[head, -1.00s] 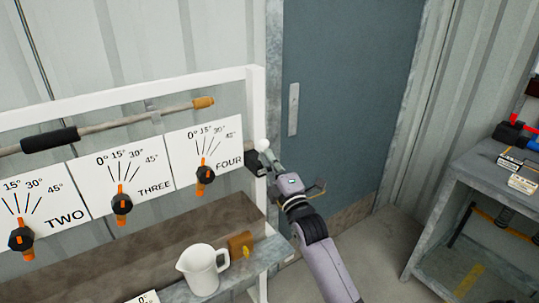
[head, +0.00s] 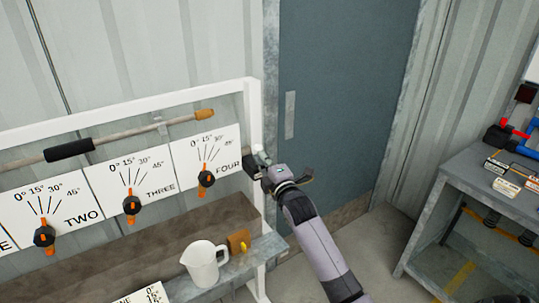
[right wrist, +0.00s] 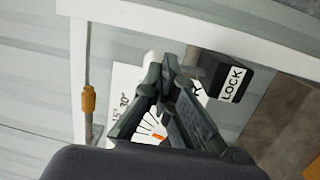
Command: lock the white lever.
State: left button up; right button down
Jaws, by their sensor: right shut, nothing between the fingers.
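The white lever (head: 261,156) is at the right post of the white frame, beside a black block (head: 250,166). In the right wrist view this black block (right wrist: 233,80) carries a LOCK label, and the lever's white end (right wrist: 151,57) shows partly behind my fingers. My right gripper (head: 267,172) is shut and empty, right beside the lever. Its fingertips (right wrist: 166,62) overlap the lever in the right wrist view; I cannot tell whether they touch it. My left gripper is not in view.
Panels with black and orange knobs (head: 206,178) stand left of the lever. A blue-grey door (head: 340,100) is behind my arm. A grey workbench (head: 480,185) stands at the right.

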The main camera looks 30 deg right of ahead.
aim_at(258, 148)
jog(key=w+p, duration=0.1)
jog(key=w+r+g+p, duration=0.1)
jog(key=w+p, duration=0.1)
jog(key=shift+w+r+g, duration=0.15)
jog(key=shift+g, duration=0.15)
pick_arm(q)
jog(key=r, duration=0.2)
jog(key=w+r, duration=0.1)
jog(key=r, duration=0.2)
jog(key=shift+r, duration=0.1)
pick_arm(e)
jog(key=shift+w+r, duration=0.1)
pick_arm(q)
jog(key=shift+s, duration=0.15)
pick_arm(e)
jog(key=shift+w, duration=0.2)
pick_arm(q)
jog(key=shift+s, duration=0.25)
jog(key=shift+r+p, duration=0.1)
jog(key=shift+p, duration=0.2)
pick_arm(e)
jog(key=shift+r, duration=0.1)
